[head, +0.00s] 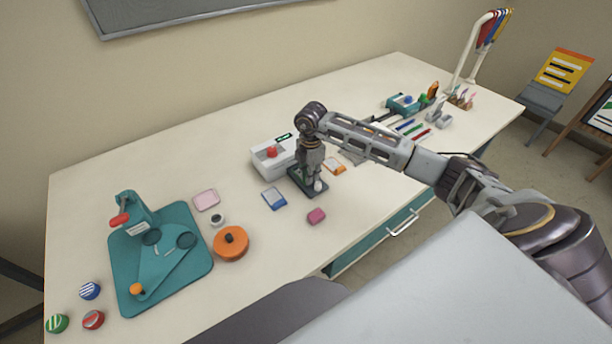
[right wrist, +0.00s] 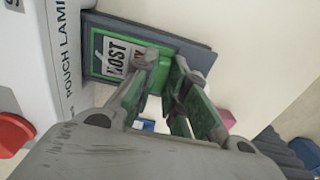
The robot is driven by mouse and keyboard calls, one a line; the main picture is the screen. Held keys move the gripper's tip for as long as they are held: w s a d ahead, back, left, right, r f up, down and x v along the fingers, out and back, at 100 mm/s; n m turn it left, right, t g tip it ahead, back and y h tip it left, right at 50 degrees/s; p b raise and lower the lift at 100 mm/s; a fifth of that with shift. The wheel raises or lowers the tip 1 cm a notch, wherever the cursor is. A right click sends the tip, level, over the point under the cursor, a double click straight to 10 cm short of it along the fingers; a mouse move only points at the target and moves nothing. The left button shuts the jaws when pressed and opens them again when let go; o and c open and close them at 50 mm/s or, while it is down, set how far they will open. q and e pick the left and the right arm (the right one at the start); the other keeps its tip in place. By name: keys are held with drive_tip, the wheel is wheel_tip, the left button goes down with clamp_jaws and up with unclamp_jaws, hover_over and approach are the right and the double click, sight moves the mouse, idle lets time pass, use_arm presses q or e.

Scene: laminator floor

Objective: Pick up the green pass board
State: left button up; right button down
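The green pass board (right wrist: 115,55), with a white panel reading "HOST", lies on a dark slate-coloured tray (right wrist: 196,52) beside the white pouch laminator (right wrist: 62,50). My right gripper (right wrist: 168,62) is at the board's near end, its two fingers apart, with the board's bright green edge showing between them. Whether the fingers touch the board cannot be told. In the head view my right gripper (head: 313,186) points down over the dark tray (head: 297,177) and hides most of the board. My left gripper is out of view.
The laminator (head: 270,158) with its red knob stands close left of the gripper. A blue card (head: 274,198), a pink block (head: 316,216) and an orange card (head: 334,166) lie nearby.

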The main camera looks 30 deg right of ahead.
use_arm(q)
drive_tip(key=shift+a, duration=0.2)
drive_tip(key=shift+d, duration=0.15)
use_arm(e)
drive_tip(key=shift+r, duration=0.8)
wheel_tip(320, 180, up, 7)
drive_tip(key=shift+f+b, duration=0.1)
drive_tip(key=shift+b, duration=0.35)
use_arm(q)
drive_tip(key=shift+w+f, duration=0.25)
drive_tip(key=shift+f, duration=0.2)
use_arm(e)
drive_tip(key=shift+r, duration=0.85)
